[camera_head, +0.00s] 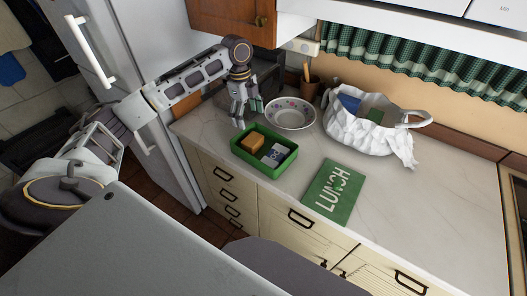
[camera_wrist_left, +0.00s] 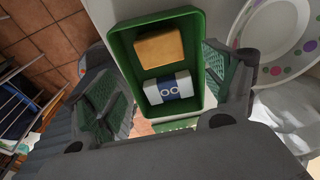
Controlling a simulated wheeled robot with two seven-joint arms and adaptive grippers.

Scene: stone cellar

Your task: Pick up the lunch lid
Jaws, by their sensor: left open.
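The lunch lid (camera_head: 334,192) is a flat green panel with "LUNCH" in white letters. It lies on the counter in the head view, to the right of the green lunch box (camera_head: 277,168). The open box holds an orange-brown block (camera_head: 250,142) and a blue-and-white packet (camera_head: 273,155). My left gripper (camera_head: 246,119) is above the counter behind the box's left end, apart from the lid. In the left wrist view its fingers (camera_wrist_left: 173,90) are spread and empty, with the box (camera_wrist_left: 118,55) showing between them. My right gripper is not in view.
A patterned bowl (camera_head: 291,113) stands behind the box, close to my left gripper. A white bag (camera_head: 372,120) with items in it stands at the back right. A cup with utensils (camera_head: 308,86) is by the wall. The counter right of the lid is clear.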

